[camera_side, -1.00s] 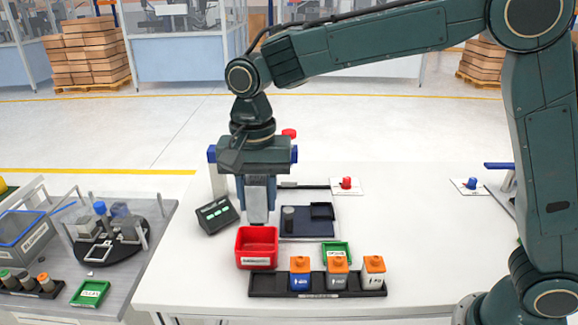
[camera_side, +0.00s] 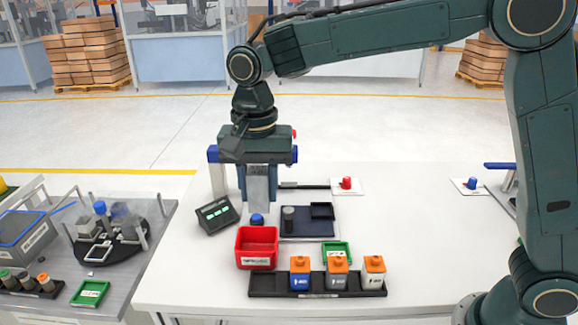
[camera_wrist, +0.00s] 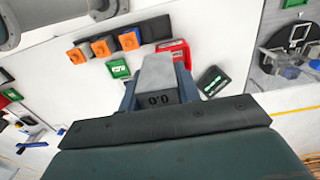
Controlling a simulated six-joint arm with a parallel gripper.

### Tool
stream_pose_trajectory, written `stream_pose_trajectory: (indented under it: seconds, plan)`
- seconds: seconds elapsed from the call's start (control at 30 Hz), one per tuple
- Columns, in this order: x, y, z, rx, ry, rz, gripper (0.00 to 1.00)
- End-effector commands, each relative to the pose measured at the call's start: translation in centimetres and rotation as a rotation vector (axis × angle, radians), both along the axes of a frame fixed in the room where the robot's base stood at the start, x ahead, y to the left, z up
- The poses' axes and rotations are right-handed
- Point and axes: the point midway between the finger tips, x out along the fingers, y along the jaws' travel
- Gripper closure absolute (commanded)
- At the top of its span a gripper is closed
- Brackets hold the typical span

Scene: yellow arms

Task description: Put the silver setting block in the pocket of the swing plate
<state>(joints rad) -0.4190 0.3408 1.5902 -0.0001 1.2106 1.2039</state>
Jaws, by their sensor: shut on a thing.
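The silver setting block (camera_side: 258,186) is between the two blue fingers of my gripper (camera_side: 258,198), in the air behind the red bin. In the wrist view the block (camera_wrist: 158,72) is a pale grey piece with dark marks on its near end, and my gripper (camera_wrist: 158,88) is shut on it. A dark navy plate (camera_side: 297,230) lies on the white table to the right of and below the block; it carries a grey post (camera_side: 288,219) and a raised black piece (camera_side: 322,211). I cannot tell for sure whether this is the swing plate or where its pocket is.
A red bin (camera_side: 257,257) stands in front of my gripper, with a blue knob (camera_side: 257,219) behind it. A dark display box (camera_side: 216,215) is at left. A green tray (camera_side: 337,251) and a black rack (camera_side: 318,291) with orange-topped blocks are in front.

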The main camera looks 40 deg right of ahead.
Motion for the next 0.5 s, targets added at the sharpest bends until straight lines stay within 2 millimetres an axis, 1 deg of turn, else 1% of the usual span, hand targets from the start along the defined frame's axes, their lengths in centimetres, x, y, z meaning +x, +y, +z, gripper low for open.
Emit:
stream_pose_trajectory:
  seconds: [0.17,0.27,0.37,0.5]
  plan:
    - [1.4,-2.5,0.2,0.001,-0.002,-0.006,0.98]
    - [2.3,-4.6,0.3,0.001,-0.002,-0.008,0.98]
    - [3.4,-7.2,0.4,0.000,-0.001,-0.009,0.98]
    - [4.6,-11.3,0.6,0.000,-0.001,-0.009,0.98]
